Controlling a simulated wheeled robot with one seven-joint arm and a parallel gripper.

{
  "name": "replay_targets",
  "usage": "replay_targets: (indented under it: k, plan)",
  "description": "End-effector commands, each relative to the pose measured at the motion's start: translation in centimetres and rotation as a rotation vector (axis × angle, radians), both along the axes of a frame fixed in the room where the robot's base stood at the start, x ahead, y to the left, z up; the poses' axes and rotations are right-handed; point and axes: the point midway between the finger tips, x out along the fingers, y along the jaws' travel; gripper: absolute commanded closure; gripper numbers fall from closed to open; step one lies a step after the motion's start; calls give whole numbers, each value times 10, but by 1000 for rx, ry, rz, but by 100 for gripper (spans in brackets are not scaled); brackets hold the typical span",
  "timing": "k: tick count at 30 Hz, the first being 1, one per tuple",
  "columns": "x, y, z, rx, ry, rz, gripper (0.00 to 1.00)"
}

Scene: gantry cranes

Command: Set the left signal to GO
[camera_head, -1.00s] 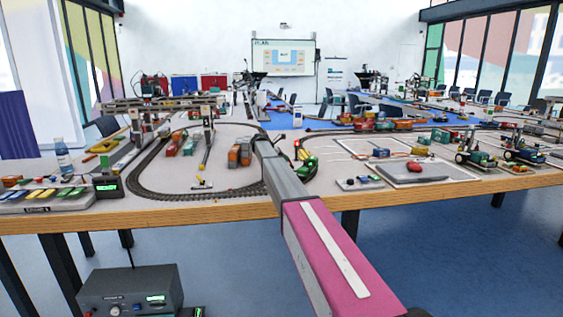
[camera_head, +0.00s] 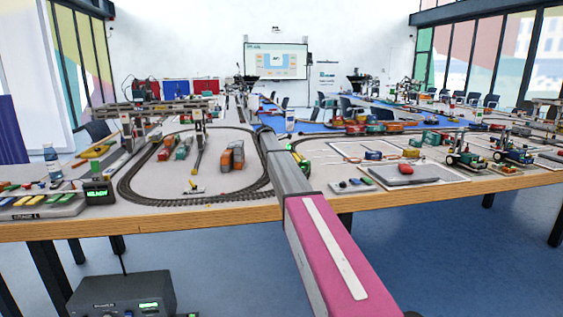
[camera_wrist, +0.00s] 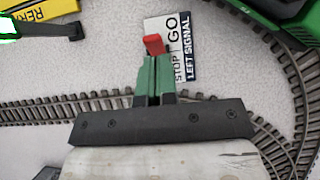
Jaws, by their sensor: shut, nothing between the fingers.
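The left signal plate (camera_wrist: 188,50) lies on the pale table top in the wrist view, marked STOP, GO and LEFT SIGNAL. GO is on the upper part and STOP is lower down. A red lever (camera_wrist: 153,44) stands at the plate's left side, and its foot is hidden. My gripper (camera_wrist: 154,70) has green fingers, closed together, just below the red lever in the picture. I cannot tell whether the fingertips touch the lever. In the head view, my arm hides the signal and my gripper.
Curved track (camera_wrist: 250,50) runs right of the plate, and more runs below it. A green vehicle (camera_wrist: 265,15) is at the upper right. A yellow sign (camera_wrist: 45,12) and a dark bar are at the upper left. In the head view, a green-lit display (camera_head: 98,193) stands left of the track oval.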

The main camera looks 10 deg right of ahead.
Motion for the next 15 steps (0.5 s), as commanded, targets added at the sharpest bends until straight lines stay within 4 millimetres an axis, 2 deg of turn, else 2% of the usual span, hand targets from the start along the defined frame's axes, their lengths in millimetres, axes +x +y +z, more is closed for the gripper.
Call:
replay_targets:
  k: [15]
  plan:
    - [0, 0, 6, -1, 0, 0, 100]
